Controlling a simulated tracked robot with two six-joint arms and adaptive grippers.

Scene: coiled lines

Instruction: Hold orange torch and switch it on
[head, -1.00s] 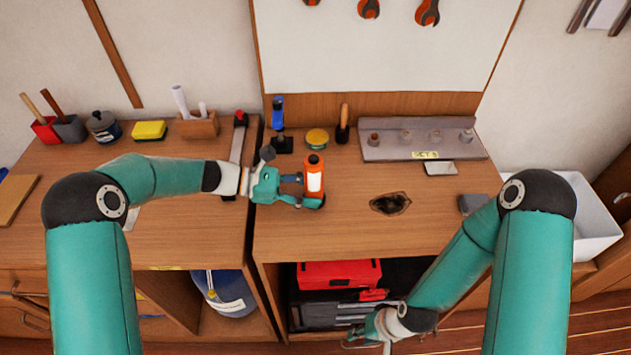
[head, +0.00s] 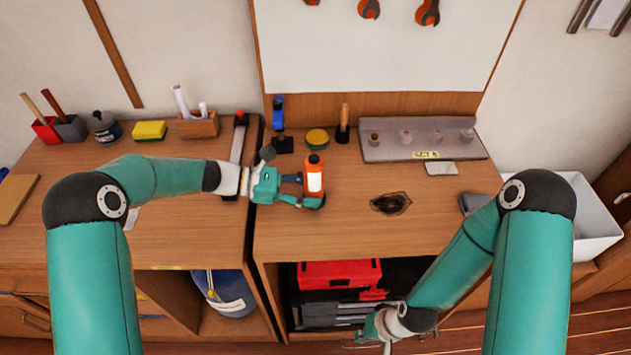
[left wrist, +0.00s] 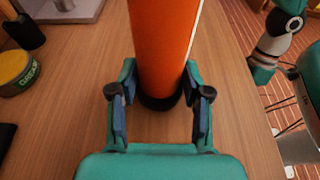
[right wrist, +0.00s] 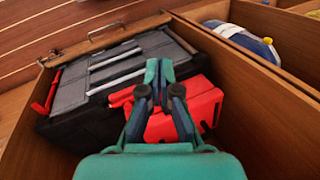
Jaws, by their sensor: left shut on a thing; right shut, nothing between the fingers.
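The orange torch (head: 314,182) stands upright on the workbench, with a white label on its side. My left gripper (head: 306,190) is shut around its lower body. In the left wrist view the torch's orange side (left wrist: 165,45) rises between the two fingers, and its dark base is close to the wood. The torch's switch cannot be made out. My right gripper (head: 384,338) is low in front of the bench, shut and empty. In the right wrist view its closed fingertips (right wrist: 159,75) are in front of a red case.
A red case (head: 338,273) and a grey-black toolbox (right wrist: 110,75) fill the shelf below. A dark-edged hole (head: 390,203) lies right of the torch. A metal rack (head: 420,140), yellow tin (head: 317,138) and blue tool (head: 279,125) stand behind. Bare wood lies in front of the torch.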

